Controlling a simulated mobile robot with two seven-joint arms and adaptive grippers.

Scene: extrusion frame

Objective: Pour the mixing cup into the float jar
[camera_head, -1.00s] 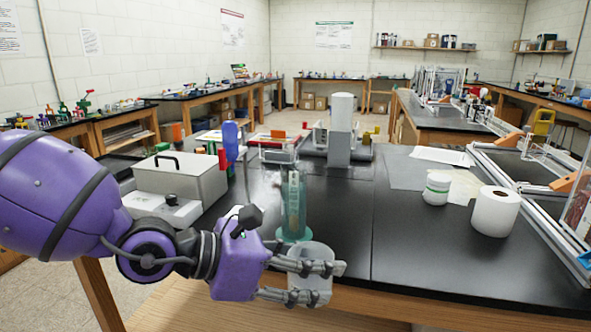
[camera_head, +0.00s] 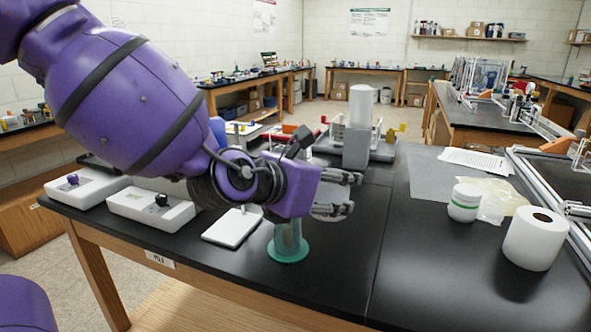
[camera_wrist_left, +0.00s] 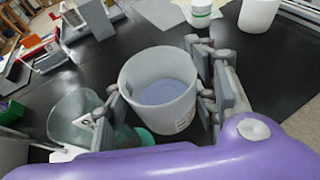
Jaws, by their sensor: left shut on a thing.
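My left gripper (camera_head: 342,193) is shut on the mixing cup, a whitish translucent cup (camera_head: 328,212) mostly hidden by the fingers in the head view. In the left wrist view the cup (camera_wrist_left: 158,98) sits between the fingers, mouth facing the camera, with bluish-grey liquid inside. The float jar (camera_head: 288,238) is a clear greenish cylinder on a round teal base on the black bench. My wrist covers its top in the head view. In the wrist view the jar (camera_wrist_left: 78,118) is just left of the cup; whether they touch is unclear. My right gripper is out of view.
A white tub with a green band (camera_head: 464,203) and a paper roll (camera_head: 534,239) stand at right. White boxes with knobs (camera_head: 152,206) are at left, and a grey-white apparatus (camera_head: 358,140) is behind. Bench space right of the jar is clear.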

